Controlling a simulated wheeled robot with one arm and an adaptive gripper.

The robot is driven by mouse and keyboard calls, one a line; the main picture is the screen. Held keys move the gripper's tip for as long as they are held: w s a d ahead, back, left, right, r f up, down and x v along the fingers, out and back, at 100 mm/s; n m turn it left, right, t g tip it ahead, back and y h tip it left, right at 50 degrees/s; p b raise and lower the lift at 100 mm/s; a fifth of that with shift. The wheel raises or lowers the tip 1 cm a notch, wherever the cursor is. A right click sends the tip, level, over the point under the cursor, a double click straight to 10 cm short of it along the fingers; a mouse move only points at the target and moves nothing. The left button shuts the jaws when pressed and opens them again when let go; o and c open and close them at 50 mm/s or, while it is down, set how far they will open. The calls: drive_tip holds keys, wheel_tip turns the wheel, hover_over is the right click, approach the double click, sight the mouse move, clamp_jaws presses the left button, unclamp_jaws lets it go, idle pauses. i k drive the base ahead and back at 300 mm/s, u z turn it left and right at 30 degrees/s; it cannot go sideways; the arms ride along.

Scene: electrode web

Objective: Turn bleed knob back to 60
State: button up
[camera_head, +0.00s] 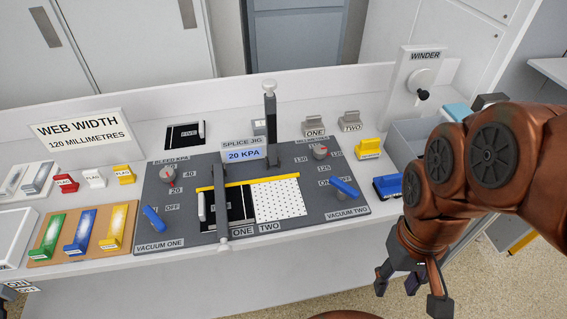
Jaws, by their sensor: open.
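A grey panel (190,232) on the bench carries two round knobs with red pointers. The left knob (167,175) has 20 and 40 marks at its right, under a small label that looks like a KPA scale but is too blurred to read fully. Its exact pointer setting is too small to tell. The right knob (320,152) has larger numbers, such as 120 and 130. A sign reads 20 KPA (244,155). My gripper (411,287) is open and empty, pointing down beyond the bench's right front edge, far from both knobs.
Blue levers for vacuum one (154,219) and two (345,187) flank an upright clamp arm (271,120) and a white dotted web (280,200). Coloured blocks stand on a tan board (73,259) at left. A yellow block (368,148) and the winder (420,80) are at right.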

sight(168, 175)
drive_tip(key=u, duration=1.5)
drive_tip(key=k, duration=0.6)
drive_tip(key=z, duration=0.1)
drive_tip(key=i, duration=1)
drive_tip(key=u, duration=0.55)
